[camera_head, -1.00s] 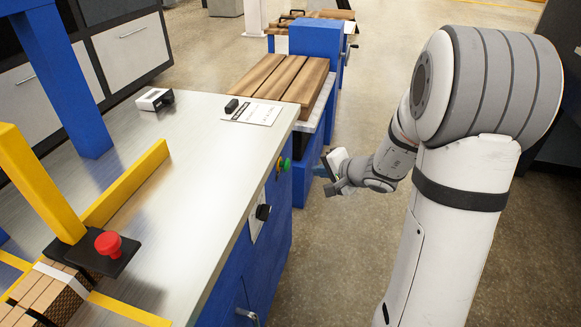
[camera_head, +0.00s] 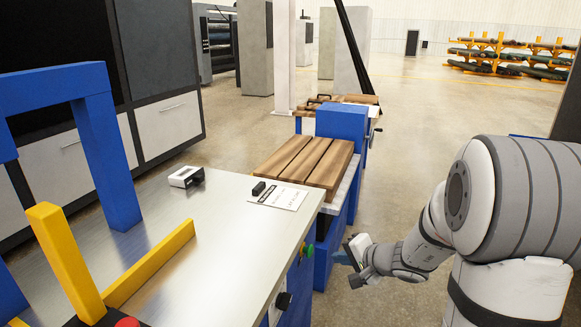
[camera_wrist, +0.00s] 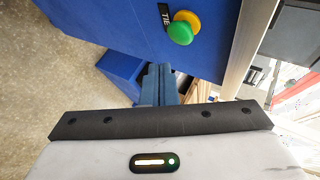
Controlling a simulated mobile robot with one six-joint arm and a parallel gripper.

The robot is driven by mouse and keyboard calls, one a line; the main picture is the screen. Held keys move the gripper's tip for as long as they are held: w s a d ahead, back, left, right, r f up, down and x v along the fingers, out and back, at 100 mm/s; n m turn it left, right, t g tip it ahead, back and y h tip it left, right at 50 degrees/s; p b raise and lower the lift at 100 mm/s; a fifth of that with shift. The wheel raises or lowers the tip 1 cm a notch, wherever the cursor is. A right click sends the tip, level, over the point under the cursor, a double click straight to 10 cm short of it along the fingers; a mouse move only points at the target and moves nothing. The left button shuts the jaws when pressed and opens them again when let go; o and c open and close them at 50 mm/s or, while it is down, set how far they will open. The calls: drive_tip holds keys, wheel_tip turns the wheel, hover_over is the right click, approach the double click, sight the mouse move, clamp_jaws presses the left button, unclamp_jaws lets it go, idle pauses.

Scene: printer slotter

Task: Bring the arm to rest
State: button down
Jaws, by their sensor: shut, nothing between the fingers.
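My gripper (camera_head: 345,260) hangs in free air over the floor, just to the right of the blue machine's side, at the end of my bent arm. In the wrist view its two blue fingers (camera_wrist: 159,84) are together with nothing between them. I cannot tell the exact gap between the fingers and the machine.
The machine's metal table (camera_head: 190,255) fills the lower left, with a yellow guide (camera_head: 150,262), a small white device (camera_head: 186,177) and a paper sheet (camera_head: 279,196) on it. A wooden slatted bed (camera_head: 305,160) stands behind. Open floor (camera_head: 425,120) lies behind and right.

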drive_tip(key=s+a+r+n+g+p, duration=0.2)
drive_tip(key=s+a+r+n+p, duration=0.1)
drive_tip(key=s+r+p, duration=0.4)
drive_tip(key=s+a+r+n+g+p, duration=0.35)
drive_tip(key=s+r, duration=0.25)
drive_tip(key=r, duration=0.3)
drive_tip(key=s+d+r+n+h+p, duration=0.1)
drive_tip(key=s+d+r+h+p, duration=0.2)
drive_tip(key=s+r+p, duration=0.2)
drive_tip(key=s+d+r+n+h+p, duration=0.1)
drive_tip(key=s+d+r+h+p, duration=0.2)
drive_tip(key=s+r+p, duration=0.3)
wheel_tip(320, 180, up, 3)
drive_tip(key=shift+s+d+f+n+g+h+p, duration=0.15)
drive_tip(key=shift+s+d+n+g+h+p, duration=0.2)
drive_tip(key=shift+s+d+g+h, duration=0.1)
